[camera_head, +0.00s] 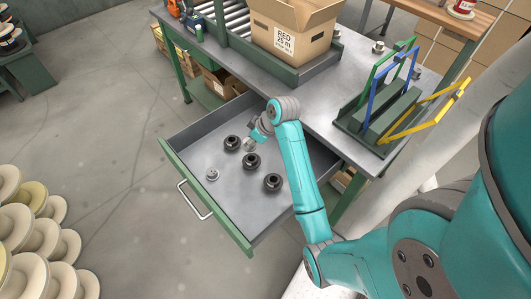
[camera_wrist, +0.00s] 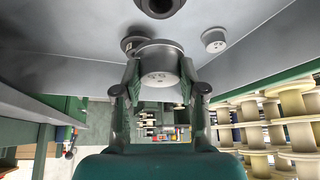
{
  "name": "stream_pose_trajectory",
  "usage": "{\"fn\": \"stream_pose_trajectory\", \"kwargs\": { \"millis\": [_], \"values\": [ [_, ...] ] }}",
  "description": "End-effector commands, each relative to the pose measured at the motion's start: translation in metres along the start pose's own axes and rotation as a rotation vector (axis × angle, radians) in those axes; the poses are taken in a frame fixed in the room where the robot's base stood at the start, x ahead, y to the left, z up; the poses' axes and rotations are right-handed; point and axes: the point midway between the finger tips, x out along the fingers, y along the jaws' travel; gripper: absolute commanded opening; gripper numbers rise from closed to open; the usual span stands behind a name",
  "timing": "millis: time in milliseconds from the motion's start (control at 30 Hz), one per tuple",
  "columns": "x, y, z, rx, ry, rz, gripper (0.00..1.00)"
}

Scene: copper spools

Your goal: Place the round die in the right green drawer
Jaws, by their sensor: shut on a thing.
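The green drawer (camera_head: 222,216) is pulled open under the workbench, its grey floor showing. My gripper (camera_head: 256,138) is over the drawer's inner part. In the wrist view my gripper (camera_wrist: 162,84) is shut on a grey round die (camera_wrist: 158,66) with marks on its face. In the head view the held die (camera_head: 249,146) is small and partly hidden by the gripper; I cannot tell whether it touches the drawer floor. Several other dies are in the drawer: a small grey one (camera_head: 212,174) near the handle side and black ones (camera_head: 251,161), (camera_head: 273,182), (camera_head: 232,143).
The workbench (camera_head: 345,110) stands above the drawer's back, holding a cardboard box (camera_head: 290,35) and a rack with blue and yellow frames (camera_head: 385,110). Pale spools (camera_head: 35,235) stack at the left. The drawer's front left floor is clear.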

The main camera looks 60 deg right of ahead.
Motion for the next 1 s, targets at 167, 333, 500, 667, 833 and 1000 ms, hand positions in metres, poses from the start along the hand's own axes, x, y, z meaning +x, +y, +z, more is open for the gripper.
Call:
{"fn": "stream_pose_trajectory", "kwargs": {
  "millis": [167, 333, 500, 667, 833, 1000],
  "values": [
    [0.001, 0.07, 0.004, 0.142, 0.004, 0.087, 0.0],
    [0.001, 0.099, 0.009, 0.202, 0.005, 0.122, 0.0],
    [0.021, 0.102, 0.021, 0.212, 0.004, 0.127, 0.0],
    [0.044, 0.102, 0.034, 0.211, 0.005, 0.127, 0.0],
    [0.055, 0.103, 0.04, 0.209, 0.006, 0.128, 0.0],
    [0.068, 0.102, 0.048, 0.209, 0.005, 0.127, 0.0]
  ]
}}
